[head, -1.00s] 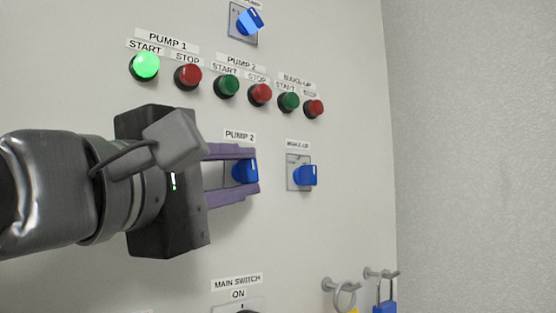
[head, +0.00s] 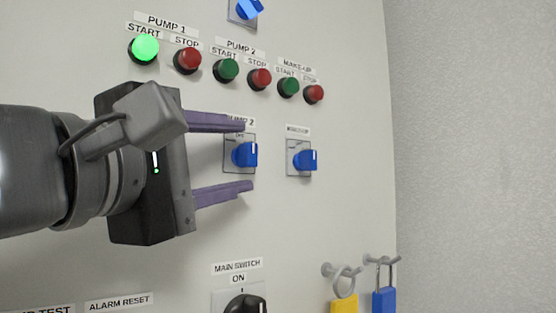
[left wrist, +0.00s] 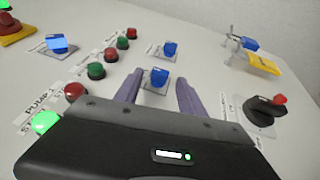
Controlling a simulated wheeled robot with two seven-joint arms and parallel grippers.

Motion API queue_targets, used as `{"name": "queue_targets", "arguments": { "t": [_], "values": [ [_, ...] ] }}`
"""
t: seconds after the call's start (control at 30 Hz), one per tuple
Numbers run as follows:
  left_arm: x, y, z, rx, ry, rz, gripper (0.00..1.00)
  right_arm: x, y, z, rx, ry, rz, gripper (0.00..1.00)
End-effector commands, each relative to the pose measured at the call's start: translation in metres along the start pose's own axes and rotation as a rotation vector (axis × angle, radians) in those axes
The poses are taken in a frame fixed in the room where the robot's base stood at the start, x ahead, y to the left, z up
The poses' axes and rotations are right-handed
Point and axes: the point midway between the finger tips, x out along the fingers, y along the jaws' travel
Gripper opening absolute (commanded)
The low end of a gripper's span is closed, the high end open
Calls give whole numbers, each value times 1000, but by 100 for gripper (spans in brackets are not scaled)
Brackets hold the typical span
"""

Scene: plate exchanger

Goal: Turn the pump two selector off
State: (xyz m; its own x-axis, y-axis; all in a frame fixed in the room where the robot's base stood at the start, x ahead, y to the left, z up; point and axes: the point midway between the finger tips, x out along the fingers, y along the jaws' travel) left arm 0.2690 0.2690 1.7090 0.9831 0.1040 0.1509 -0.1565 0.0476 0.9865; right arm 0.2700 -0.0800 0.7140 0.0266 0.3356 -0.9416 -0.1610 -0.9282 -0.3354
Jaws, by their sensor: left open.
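The pump two selector is a blue knob (head: 245,154) on a grey plate under the "PUMP 2" label in the head view. The knob's white mark points up, tilted slightly right, and part of the plate's lettering is covered by my upper finger. My left gripper (head: 245,157) is open, its purple fingers above and below the knob and apart from it. In the left wrist view the knob (left wrist: 159,78) shows just beyond and between the open fingers (left wrist: 157,88). My right gripper is not in view.
The make-up selector (head: 305,160) is just right. Above are start and stop buttons, with the pump 1 start button (head: 145,48) lit green. Below are the main switch (head: 246,303), a yellow padlock (head: 344,304) and a blue padlock (head: 384,300) on hooks.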

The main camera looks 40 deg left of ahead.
Motion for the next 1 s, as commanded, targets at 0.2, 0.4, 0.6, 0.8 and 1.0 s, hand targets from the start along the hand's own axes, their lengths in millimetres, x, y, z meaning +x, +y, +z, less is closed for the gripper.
{"name": "queue_targets", "arguments": {
  "t": [0.2, 0.4, 0.6, 0.8, 1.0],
  "values": [
    [-38, -2, 0, 0, 1, 4, 47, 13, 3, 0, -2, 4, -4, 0],
    [-60, -1, 0, 0, 0, 2, 47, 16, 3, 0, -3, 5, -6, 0],
    [-62, 0, 0, 0, 0, 0, 47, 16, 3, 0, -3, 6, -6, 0],
    [-62, 0, 0, 0, 0, 0, 47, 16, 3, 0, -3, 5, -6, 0],
    [-61, 0, 0, 0, 0, 0, 47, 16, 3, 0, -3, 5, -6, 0]
  ]
}}
